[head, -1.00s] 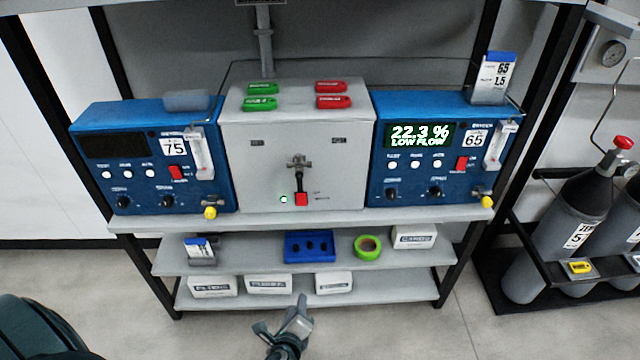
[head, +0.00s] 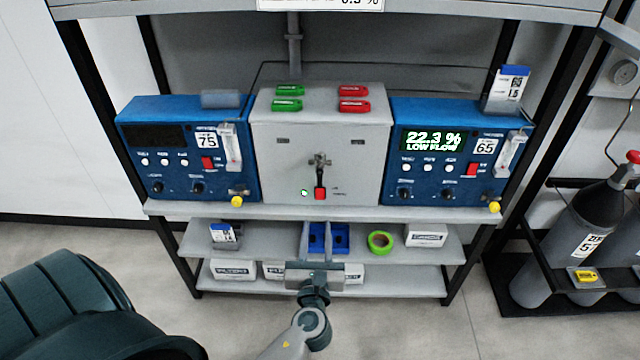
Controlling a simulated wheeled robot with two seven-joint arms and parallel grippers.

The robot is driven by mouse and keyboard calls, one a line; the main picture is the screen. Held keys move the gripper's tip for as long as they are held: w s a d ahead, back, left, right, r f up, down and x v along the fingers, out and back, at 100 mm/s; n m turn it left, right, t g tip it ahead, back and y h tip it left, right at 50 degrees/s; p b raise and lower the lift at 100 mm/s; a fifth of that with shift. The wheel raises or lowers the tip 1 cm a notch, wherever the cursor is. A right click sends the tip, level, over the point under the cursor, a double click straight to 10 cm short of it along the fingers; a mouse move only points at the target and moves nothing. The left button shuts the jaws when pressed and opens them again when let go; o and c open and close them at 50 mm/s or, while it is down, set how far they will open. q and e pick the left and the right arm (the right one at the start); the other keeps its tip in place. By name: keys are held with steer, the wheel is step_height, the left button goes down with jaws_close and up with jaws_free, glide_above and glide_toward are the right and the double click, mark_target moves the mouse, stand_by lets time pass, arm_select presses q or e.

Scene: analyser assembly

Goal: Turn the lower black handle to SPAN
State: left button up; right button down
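The grey box (head: 275,175) stands on the top shelf between two blue analysers. On its front is a metal valve fitting (head: 320,160). A small black handle (head: 320,179) hangs downward from it, just above a red square (head: 320,193). Any SPAN lettering is too small to read. My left gripper (head: 326,228) is below the box, in front of the lower shelves. Its two fingers point up and are spread apart, with nothing between them. It does not touch the handle. My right gripper is not in view.
The left blue analyser (head: 130,140) and right blue analyser (head: 385,170) flank the box; the right display reads 22.3 % LOW FLOW. Green tags (head: 288,91) and red tags (head: 353,91) lie on top. A blue tray (head: 340,240) and green tape roll (head: 380,242) sit on the middle shelf.

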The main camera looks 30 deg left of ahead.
mark_target(320, 180)
arm_select(q)
steer(key=p+x, duration=0.4)
steer(key=x, duration=1.3)
steer(key=shift+w, duration=0.15)
jaws_close()
